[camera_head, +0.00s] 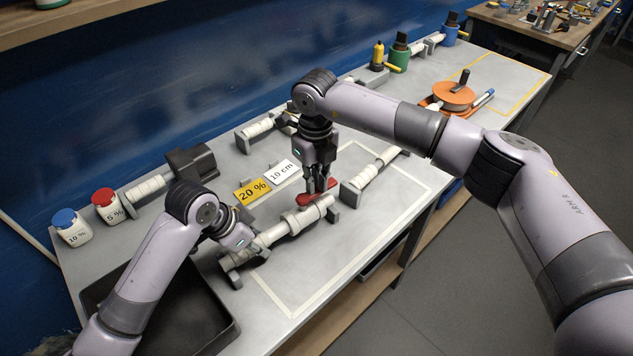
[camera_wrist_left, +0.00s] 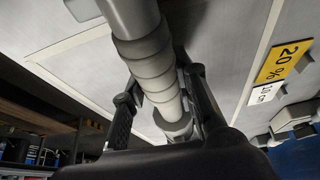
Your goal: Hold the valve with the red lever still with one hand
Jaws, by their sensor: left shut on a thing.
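The valve (camera_head: 296,221) is a pale, ribbed pipe-like body lying on grey supports on the table. Its red lever (camera_head: 304,199) is at its upper right end. My left gripper (camera_head: 243,249) is shut around the pale body near its lower left end. In the left wrist view the two dark fingers (camera_wrist_left: 165,105) stand on either side of the ribbed pale body (camera_wrist_left: 146,62). My right gripper (camera_head: 319,188) points down at the red lever, its fingertips at the lever. I cannot tell whether those fingers are closed on it.
A yellow "20 %" card (camera_head: 251,192) and a white "10 cm" card (camera_head: 282,172) lie behind the valve. A black tray (camera_head: 222,327) is at the front left. White bottles with blue (camera_head: 74,232) and red (camera_head: 110,209) caps stand at left. Another pipe piece (camera_head: 368,177) lies right.

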